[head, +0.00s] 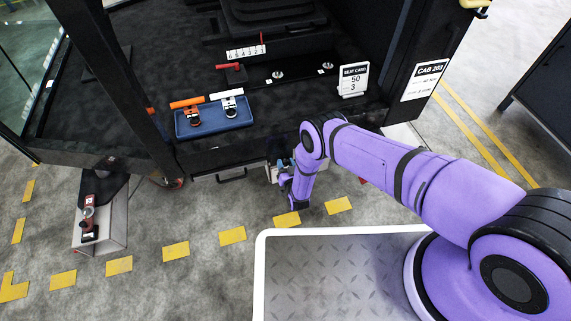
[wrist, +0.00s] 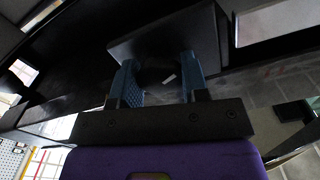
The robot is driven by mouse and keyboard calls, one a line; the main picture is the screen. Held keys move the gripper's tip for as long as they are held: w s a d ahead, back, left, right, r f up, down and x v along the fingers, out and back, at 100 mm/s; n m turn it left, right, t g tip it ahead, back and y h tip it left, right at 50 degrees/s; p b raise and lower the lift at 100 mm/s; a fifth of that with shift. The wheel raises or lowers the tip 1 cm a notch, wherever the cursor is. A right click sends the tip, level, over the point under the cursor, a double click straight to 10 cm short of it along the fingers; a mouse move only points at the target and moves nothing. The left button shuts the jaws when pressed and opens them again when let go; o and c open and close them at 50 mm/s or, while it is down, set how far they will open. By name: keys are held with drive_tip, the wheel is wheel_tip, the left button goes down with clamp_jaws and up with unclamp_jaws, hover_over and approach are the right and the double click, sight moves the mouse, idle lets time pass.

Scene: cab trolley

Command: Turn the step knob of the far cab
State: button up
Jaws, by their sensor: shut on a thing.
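My gripper (head: 281,172) is low at the bottom front edge of the cab marked CAB 203 (head: 250,158), at the end of my purple arm. In the wrist view, its two blue fingers (wrist: 160,60) stand on either side of a dark round knob (wrist: 153,77) with a small white mark. The gripper is shut on this knob. The knob sits below a dark flat panel (wrist: 165,35). In the head view I cannot make out the knob, as my arm and gripper cover that spot.
A blue tray (head: 214,124) with small clamp-like tools lies on the cab floor. A red-handled part (head: 231,70) and a seat card (head: 353,80) are behind it. A grey step box (head: 115,225) with a red and black item juts out at left. Yellow-dashed floor is clear in front.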

drive_tip(key=n, duration=0.6)
drive_tip(key=shift+s+f+n, duration=0.1)
drive_tip(key=shift+n, duration=0.2)
idle(0.5)
drive_tip(key=o, duration=0.9)
drive_tip(key=v, duration=1)
drive_tip(key=shift+s+d, duration=0.1)
drive_tip(key=shift+s, duration=0.25)
